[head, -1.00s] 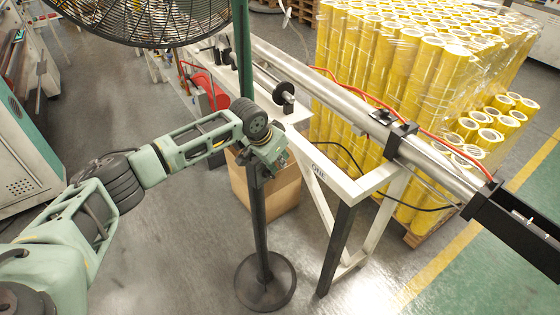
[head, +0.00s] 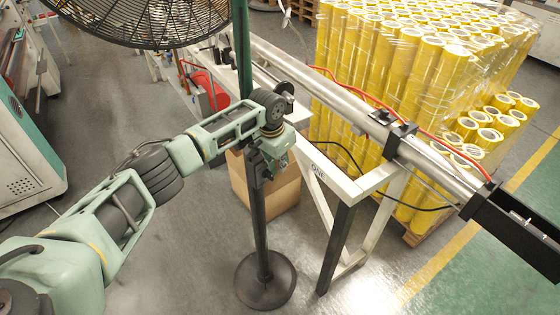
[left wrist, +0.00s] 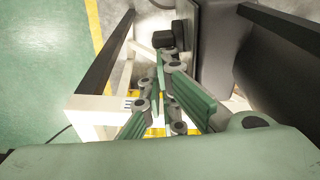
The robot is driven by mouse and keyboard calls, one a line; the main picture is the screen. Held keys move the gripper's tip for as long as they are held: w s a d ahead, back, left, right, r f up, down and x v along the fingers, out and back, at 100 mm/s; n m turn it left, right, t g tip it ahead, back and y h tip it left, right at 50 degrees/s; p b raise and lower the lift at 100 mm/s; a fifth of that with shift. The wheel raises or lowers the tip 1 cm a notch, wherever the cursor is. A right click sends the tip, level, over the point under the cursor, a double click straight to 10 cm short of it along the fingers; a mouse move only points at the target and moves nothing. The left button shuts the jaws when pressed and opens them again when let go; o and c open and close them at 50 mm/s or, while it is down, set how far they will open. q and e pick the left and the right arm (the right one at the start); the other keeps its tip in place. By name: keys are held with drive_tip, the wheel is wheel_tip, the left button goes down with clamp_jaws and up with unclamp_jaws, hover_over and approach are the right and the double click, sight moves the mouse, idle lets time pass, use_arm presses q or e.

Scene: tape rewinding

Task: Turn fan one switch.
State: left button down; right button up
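The fan (head: 140,18) is a large black wire cage at the top left of the head view. Its pole (head: 243,55) is green above and dark below, on a round dark base (head: 266,282). My left gripper (head: 272,165) is beside the pole, around mid-height, and partly overlaps it. In the left wrist view its green fingers (left wrist: 162,82) stand close together; their gap is unclear. A dark grey box (left wrist: 212,45) with a black knob-like part (left wrist: 164,38) shows beyond them; I cannot tell whether it is the switch or whether they touch. My right gripper is in neither view.
A white frame (head: 325,185) with a long metal roller (head: 340,98) stands right of the pole. A cardboard box (head: 282,190) is behind the pole. Wrapped yellow rolls (head: 400,60) fill the back right. A machine (head: 25,150) stands at left.

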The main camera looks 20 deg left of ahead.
use_arm(q)
drive_tip(key=shift+w+f, duration=0.1)
drive_tip(key=shift+f, duration=0.35)
drive_tip(key=shift+w+d+f, duration=0.1)
drive_tip(key=shift+w+f, duration=0.15)
drive_tip(key=shift+f, duration=0.2)
idle(0.4)
drive_tip(key=shift+r, duration=0.1)
